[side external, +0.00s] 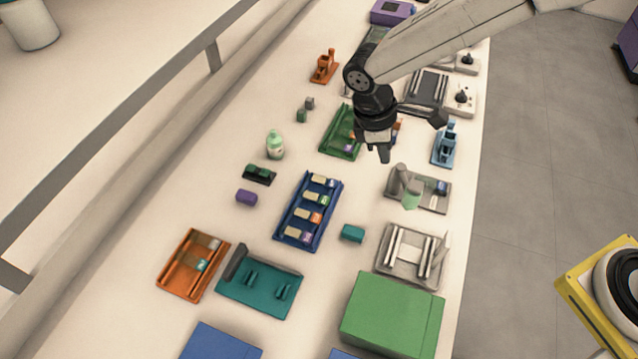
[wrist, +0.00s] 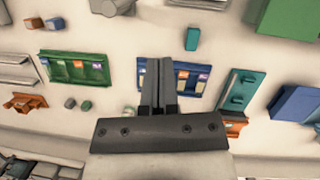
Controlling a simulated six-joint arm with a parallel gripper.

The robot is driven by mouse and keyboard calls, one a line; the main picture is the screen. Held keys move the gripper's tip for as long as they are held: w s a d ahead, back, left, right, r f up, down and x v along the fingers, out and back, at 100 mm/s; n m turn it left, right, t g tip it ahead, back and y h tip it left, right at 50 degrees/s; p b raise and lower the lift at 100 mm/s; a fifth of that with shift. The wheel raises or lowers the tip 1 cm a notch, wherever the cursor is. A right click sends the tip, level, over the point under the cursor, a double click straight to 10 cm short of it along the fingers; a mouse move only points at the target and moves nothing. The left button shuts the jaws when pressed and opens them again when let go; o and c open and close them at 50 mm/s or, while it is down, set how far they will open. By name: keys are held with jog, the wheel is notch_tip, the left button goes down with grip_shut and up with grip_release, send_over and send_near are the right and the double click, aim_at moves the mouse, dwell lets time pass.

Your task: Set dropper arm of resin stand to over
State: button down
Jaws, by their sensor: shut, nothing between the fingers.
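What looks like the resin stand (side external: 432,205) is a grey base near the right edge of the bench in the side view. It carries a grey upright post (side external: 401,175), a pale green translucent piece (side external: 411,196) and a small blue piece at its right. Which piece is the dropper arm, and exactly how it is turned, I cannot tell. My gripper (side external: 384,156) is shut and empty, above the bench and up-left of the stand in the picture. In the wrist view my gripper's fingers (wrist: 158,66) are together in front of a blue tray. A grey fixture, possibly the stand, is cut off at the top edge (wrist: 112,6).
The blue tray (side external: 283,233) holds several coloured blocks. A green tray (side external: 331,146), light-blue fixture (side external: 445,147), pale fixture (side external: 388,262), teal fixture (side external: 262,300), orange tray (side external: 170,279) and large green box (side external: 390,315) stand around. A small teal block (side external: 352,233) lies between. Bare bench shows left of the stand.

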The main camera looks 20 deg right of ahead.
aim_at(406, 185)
jog(key=shift+w+a+f+n+h, duration=0.1)
jog(key=shift+a+f+n+h, duration=0.2)
jog(key=shift+a, duration=0.4)
jog(key=shift+s+a+f+n+h, duration=0.1)
jog(key=shift+a+f+n, duration=0.15)
jog(key=shift+a+n, duration=0.35)
jog(key=shift+w+a+f+n+h, duration=0.1)
jog(key=shift+a+f+n+h, duration=0.15)
jog(key=shift+a, duration=0.6)
jog(key=shift+f, duration=0.1)
jog(key=s+d+f, duration=0.3)
jog(key=d+f, duration=0.4)
jog(key=f, duration=0.2)
